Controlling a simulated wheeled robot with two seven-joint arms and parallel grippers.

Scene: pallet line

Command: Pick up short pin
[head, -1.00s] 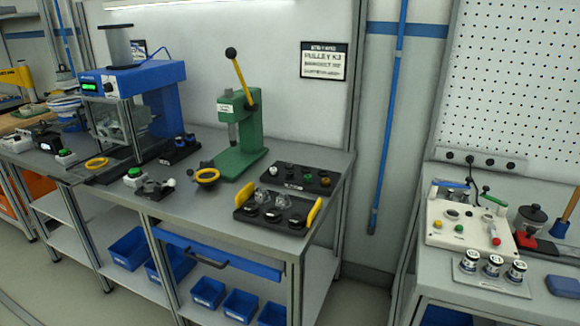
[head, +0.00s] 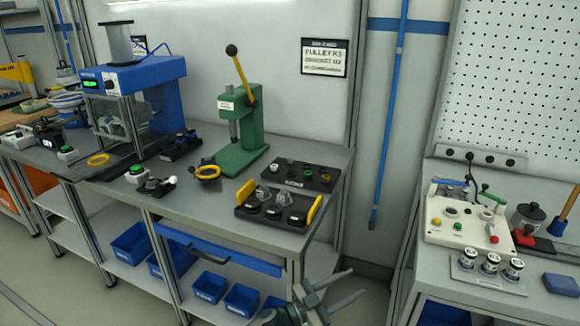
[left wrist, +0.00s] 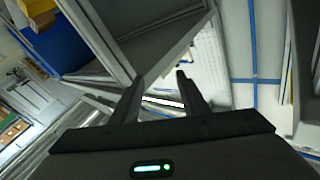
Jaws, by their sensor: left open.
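I cannot single out a short pin. Small parts stand in the black rack (head: 290,183) at the right end of the bench, too small to tell apart. My left gripper (head: 357,283) is low at the bottom of the head view, in front of the bench's right corner, with its fingers apart and pointing right. It is well away from the rack. In the left wrist view the left gripper (left wrist: 160,78) has nothing between its fingers. My right gripper is not in view.
A black tray with yellow handles (head: 272,217) sits at the front of the bench (head: 225,212). The green press (head: 240,135) and blue machine (head: 150,85) stand behind. A second bench (head: 485,285) is at right. Floor gap (head: 365,300) lies between benches.

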